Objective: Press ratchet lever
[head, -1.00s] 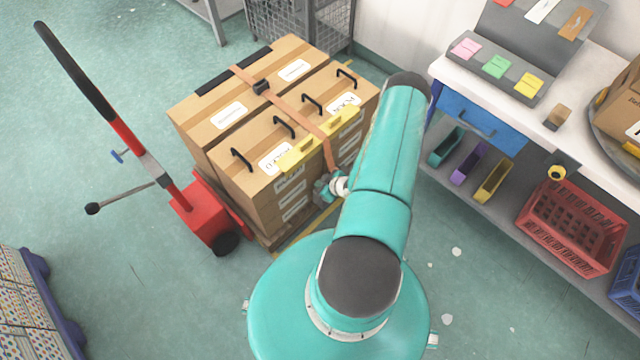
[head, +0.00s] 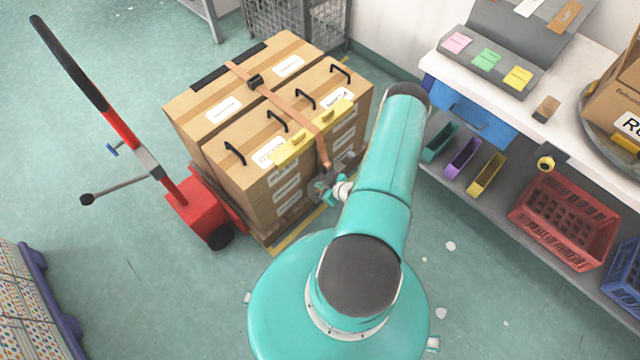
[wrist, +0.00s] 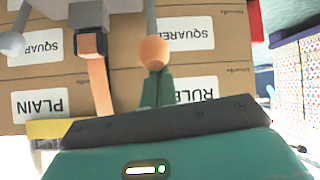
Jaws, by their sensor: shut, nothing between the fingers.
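A brown strap (head: 300,103) runs over the stacked cartons (head: 235,165) and down their near side; it also shows in the wrist view (wrist: 99,85). A dark buckle (wrist: 91,43) sits on it there. In the wrist view a grey rod (wrist: 151,18) ends in an orange knob (wrist: 155,53), which looks like the ratchet lever. My gripper (wrist: 155,76) is shut and empty, its tips right at the knob; I cannot tell whether they touch. In the head view my gripper (head: 326,188) is small, beside the strap's lower end, where the ratchet detail is unclear.
A red pallet truck (head: 195,205) with a tall handle stands left of the cartons. A yellow corner guard (head: 300,146) lies along the cartons' near top edge. A workbench (head: 500,90) with bins and a red crate (head: 565,220) stands right.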

